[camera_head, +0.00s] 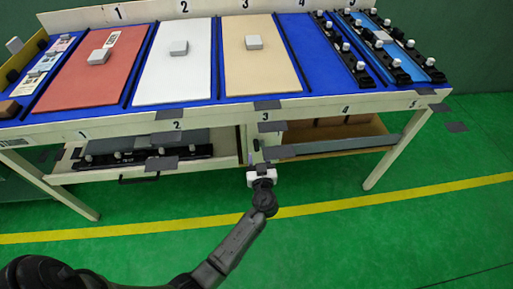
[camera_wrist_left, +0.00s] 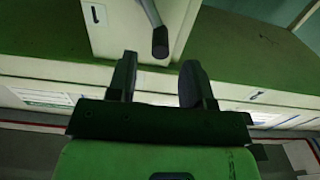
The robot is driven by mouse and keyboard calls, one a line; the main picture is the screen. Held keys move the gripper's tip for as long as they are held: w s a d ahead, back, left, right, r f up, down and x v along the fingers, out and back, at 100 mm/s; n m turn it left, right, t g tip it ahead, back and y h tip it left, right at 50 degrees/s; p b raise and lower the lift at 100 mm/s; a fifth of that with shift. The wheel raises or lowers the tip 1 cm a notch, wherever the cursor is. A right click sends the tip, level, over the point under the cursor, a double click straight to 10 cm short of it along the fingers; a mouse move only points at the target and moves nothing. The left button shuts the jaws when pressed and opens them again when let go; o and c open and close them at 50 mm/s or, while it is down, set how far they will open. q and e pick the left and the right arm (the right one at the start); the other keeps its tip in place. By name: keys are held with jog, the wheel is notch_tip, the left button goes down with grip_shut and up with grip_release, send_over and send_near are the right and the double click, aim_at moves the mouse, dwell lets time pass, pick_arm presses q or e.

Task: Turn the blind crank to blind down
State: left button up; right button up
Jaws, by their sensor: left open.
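The likely blind crank shows in the left wrist view as a dark rod with a thick rounded end (camera_wrist_left: 160,42), hanging in front of a pale panel marked 1 (camera_wrist_left: 97,15). My left gripper (camera_wrist_left: 158,72) is open and empty, its two fingers below the rod's end on either side of its line. The rod's end appears just beyond the fingertips, and I see no contact. In the head view my left gripper (camera_head: 263,168) is at the table's front, below the marker 3. The crank cannot be made out there. The blind is not clearly identifiable. My right gripper is not in view.
A long table (camera_head: 221,124) carries a red panel (camera_head: 85,75), a white panel (camera_head: 172,75) and a beige panel (camera_head: 262,75), each with a grey block. Black clips (camera_head: 345,47) stand at the right. A lower shelf (camera_head: 90,177) holds more dark parts. The green floor ahead is clear.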

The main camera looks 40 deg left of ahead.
aim_at(257, 144)
pick_arm(q)
jog(key=shift+b+x, duration=0.5)
jog(key=shift+x, duration=2.35)
jog(key=shift+d, duration=0.1)
jog(key=c, duration=0.6)
jog(key=shift+s, duration=0.15)
grip_shut()
jog(key=shift+f, duration=0.1)
